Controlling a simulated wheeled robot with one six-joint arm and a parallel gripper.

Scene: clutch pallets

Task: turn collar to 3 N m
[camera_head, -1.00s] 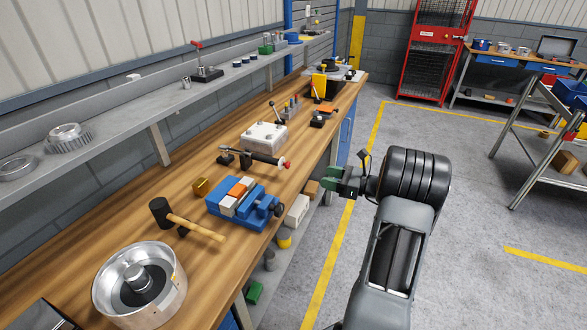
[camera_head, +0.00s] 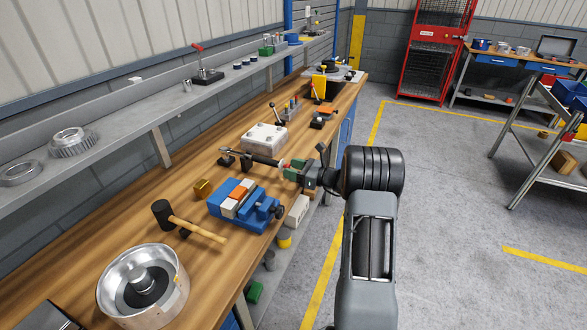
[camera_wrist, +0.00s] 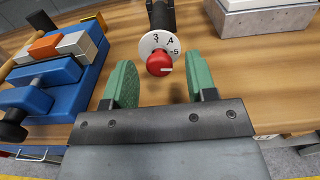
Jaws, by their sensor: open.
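The collar is a white dial ring (camera_wrist: 156,42) with the numbers 3, 4 and 5 showing, on the end of a dark tool lying above the bench. A red knob (camera_wrist: 159,62) with a pale mark sits at its near end. In the head view the tool's dark shaft (camera_head: 262,160) rests in a black holder (camera_head: 235,157), and my gripper partly hides its tip. My gripper (camera_wrist: 160,82) is open, its green fingers to the left and right of the red knob and short of it. It also shows in the head view (camera_head: 289,168) at the bench's front edge.
A blue vise (camera_head: 232,202) with white and orange blocks stands left of the collar. A pale block (camera_head: 264,137) lies behind the tool. A mallet (camera_head: 195,222) and a round metal housing (camera_head: 142,285) lie nearer.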

